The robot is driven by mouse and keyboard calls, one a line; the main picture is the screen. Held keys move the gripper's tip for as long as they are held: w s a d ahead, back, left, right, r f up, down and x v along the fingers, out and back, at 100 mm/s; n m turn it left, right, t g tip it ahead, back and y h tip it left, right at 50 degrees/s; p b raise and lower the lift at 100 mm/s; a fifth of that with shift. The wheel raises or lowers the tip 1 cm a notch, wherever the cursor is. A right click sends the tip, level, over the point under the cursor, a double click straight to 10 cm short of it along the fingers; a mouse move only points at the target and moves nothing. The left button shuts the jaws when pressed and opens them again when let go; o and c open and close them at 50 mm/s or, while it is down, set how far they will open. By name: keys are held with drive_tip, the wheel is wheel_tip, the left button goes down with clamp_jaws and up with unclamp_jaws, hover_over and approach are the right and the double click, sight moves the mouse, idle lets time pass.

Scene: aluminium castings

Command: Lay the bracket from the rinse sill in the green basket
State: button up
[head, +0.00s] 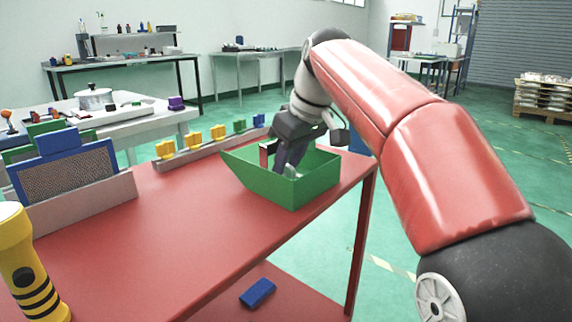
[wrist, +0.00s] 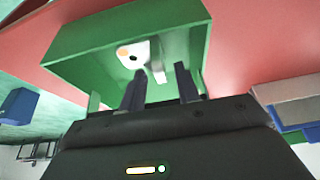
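The green basket (head: 318,189) stands at the right end of the red table, and its walls surround my fingers in the wrist view (wrist: 75,45). A pale grey bracket (wrist: 137,54) with a dark hole and an orange spot lies inside the basket, beyond my fingertips. In the head view only a small pale piece of the bracket (head: 291,172) shows beside my fingers. My gripper (head: 284,168) reaches down into the basket. Its two fingers (wrist: 158,80) are spread apart, with no visible grip on the bracket. The bracket's lower side is partly hidden.
A grey ledge (head: 185,158) with several yellow, green and blue clips runs along the table's back edge. A rack with a dark mesh panel (head: 62,174) and a yellow torch (head: 22,262) stand at left. A blue block (head: 257,293) lies on the lower shelf. The red tabletop's middle is clear.

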drive_tip(key=p+v, duration=0.2)
drive_tip(key=v, duration=0.8)
drive_tip(key=shift+p, duration=0.3)
drive_tip(key=shift+f, duration=0.1)
drive_tip(key=s+d+f+m+t+h, duration=0.1)
drive_tip(key=s+d+f+m, duration=0.4)
drive_tip(key=s+f, duration=0.6)
drive_tip(key=s+d+f+m+t+h, duration=0.1)
drive_tip(key=s+d+f+m, duration=0.3)
drive_tip(key=s+d+f, duration=0.4)
drive_tip(key=s+f+h, duration=0.1)
drive_tip(key=s+f, duration=0.2)
drive_tip(key=f, duration=0.4)
drive_tip(key=shift+d+m+t, duration=0.25)
drive_tip(key=shift+m+t, duration=0.15)
